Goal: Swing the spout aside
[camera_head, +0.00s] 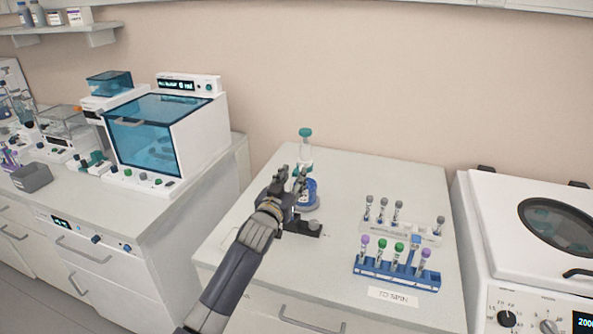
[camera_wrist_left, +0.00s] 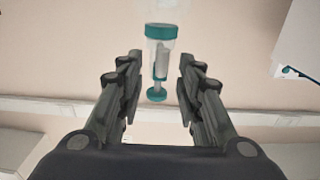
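A bottle with blue contents (camera_head: 309,192) stands on the white bench top. A clear cylinder with teal ends (camera_head: 305,152) rises above it, upright. The cylinder also shows in the left wrist view (camera_wrist_left: 161,60), in the gap between the fingers. I cannot make out the spout; my gripper covers part of the bottle's top. My left gripper (camera_head: 294,180) is at the bottle's upper left. In the left wrist view its fingers are apart with nothing clamped between them. I cannot tell whether a finger touches the bottle. My right gripper is not in view.
A dark base with a knob (camera_head: 314,227) lies in front of the bottle. A blue tube rack (camera_head: 398,274) and a pale rack (camera_head: 412,234) stand to the right, holding capped tubes. A white centrifuge (camera_head: 530,240) is farther right. The bench behind the racks is clear.

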